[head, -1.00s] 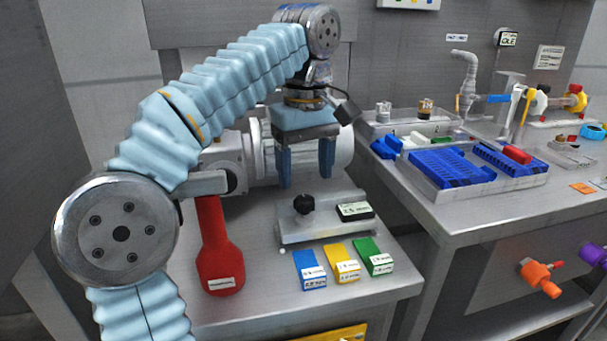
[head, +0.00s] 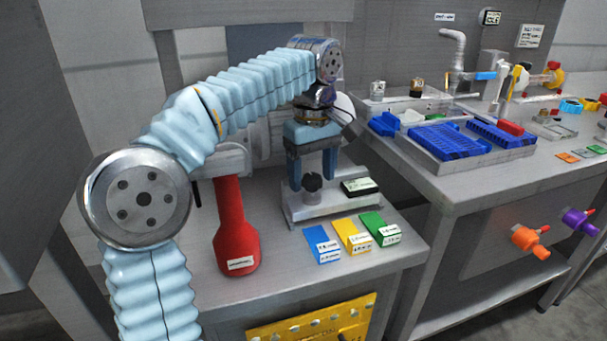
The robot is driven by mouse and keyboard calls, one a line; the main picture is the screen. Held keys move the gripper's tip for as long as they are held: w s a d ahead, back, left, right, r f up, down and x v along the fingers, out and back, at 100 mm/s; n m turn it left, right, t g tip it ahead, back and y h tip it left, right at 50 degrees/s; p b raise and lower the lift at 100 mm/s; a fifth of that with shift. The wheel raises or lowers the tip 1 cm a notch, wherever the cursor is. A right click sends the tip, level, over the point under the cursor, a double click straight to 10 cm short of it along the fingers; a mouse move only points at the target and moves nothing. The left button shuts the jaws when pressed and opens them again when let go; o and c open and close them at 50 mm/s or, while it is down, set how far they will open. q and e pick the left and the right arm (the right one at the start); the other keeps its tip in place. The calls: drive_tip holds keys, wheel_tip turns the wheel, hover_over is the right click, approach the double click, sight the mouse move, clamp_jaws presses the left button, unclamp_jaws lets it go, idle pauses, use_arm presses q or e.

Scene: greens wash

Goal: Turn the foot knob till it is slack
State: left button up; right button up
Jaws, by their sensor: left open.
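The foot knob (head: 312,182) is a small black knob standing on the grey metal foot plate (head: 300,213) on the left bench. My left gripper (head: 312,180) points straight down over it, with blue fingers apart. One finger shows to the left of the knob and the other to its right, and their tips are near knob height. I cannot tell whether either finger touches the knob. My right gripper is not in the picture.
A red long-handled tool (head: 236,240) lies left of the plate. Blue (head: 322,246), yellow (head: 352,236) and green (head: 379,229) labelled blocks lie in front. A black labelled box (head: 359,186) sits right of the knob. Blue racks (head: 445,138) stand on the right bench.

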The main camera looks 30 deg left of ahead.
use_arm(q)
drive_tip(key=c, duration=1.1)
drive_tip(key=shift+o, duration=0.2)
